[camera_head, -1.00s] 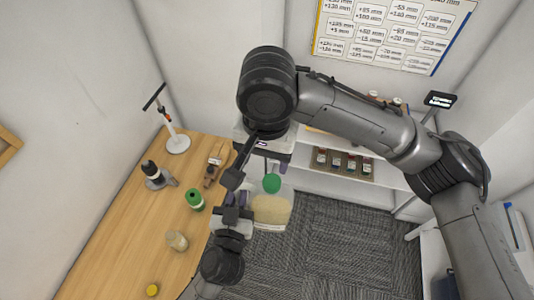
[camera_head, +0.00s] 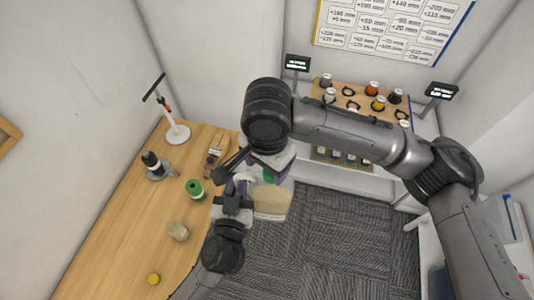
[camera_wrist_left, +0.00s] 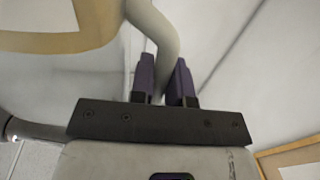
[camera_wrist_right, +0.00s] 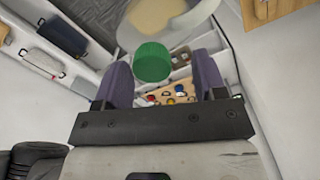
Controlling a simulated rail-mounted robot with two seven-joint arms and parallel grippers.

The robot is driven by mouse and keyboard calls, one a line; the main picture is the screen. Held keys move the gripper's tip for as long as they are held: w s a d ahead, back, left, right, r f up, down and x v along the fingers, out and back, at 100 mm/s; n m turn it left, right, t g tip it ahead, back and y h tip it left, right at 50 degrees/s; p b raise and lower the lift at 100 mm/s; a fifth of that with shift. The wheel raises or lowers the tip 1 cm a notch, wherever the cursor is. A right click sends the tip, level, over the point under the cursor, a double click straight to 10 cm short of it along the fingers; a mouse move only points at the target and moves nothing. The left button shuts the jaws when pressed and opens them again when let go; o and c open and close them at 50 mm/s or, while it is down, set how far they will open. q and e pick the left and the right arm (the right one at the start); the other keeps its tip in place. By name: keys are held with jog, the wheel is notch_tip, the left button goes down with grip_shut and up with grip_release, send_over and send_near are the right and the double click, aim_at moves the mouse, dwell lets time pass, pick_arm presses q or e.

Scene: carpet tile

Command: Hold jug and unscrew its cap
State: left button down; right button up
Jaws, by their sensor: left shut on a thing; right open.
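The jug (camera_head: 270,202) is a translucent container with beige contents. The green cap (camera_wrist_right: 152,62) is on the jug's neck. In the head view the cap is mostly hidden by my right wrist. My right gripper (camera_wrist_right: 163,78) is open, and the cap shows between its two purple fingers. Its fingers seem apart from the cap; the exact depth is unclear.
Carpet lies right of the jug.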

jog(key=shift+f, duration=0.6)
